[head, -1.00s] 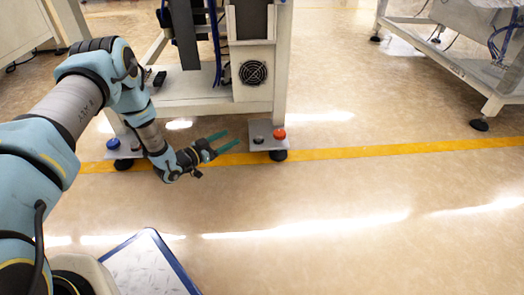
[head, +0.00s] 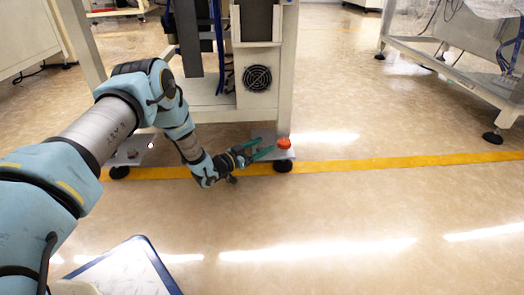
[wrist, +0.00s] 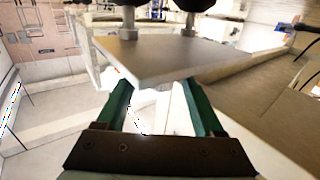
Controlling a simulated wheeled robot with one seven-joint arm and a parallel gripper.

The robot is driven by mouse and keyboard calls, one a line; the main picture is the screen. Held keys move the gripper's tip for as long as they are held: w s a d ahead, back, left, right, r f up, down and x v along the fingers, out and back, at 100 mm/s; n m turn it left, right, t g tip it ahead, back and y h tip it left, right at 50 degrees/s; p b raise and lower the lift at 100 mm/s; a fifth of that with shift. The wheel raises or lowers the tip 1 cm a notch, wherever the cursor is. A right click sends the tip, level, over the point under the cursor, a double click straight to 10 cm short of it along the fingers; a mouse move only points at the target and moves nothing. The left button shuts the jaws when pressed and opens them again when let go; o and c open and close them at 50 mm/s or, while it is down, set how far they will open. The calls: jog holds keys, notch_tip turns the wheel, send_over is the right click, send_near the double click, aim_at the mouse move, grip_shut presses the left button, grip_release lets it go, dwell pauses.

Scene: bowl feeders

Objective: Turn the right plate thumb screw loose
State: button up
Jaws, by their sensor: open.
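The right plate (head: 286,155) is a small grey plate at the foot of the machine's right leg, with an orange-red knob (head: 284,143) on top. My gripper (head: 264,149) is open, with its green fingers pointing right at the plate's left part, close to the knob. In the wrist view the plate (wrist: 160,58) lies just ahead of the spread fingers (wrist: 157,84), with nothing gripped between them. Two grey posts with dark ends (wrist: 190,14) stand at the plate there, cut off by the top edge. I cannot tell whether the fingers touch the plate.
The machine frame (head: 285,75) with a fan (head: 257,78) stands behind my gripper. Another plate (head: 122,158) at its left foot is partly behind my arm. A black foot (head: 283,166) is under the right plate. Floor to the front and right is clear.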

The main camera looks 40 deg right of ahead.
jog(key=shift+d, duration=0.2)
grip_shut()
dwell(0.5)
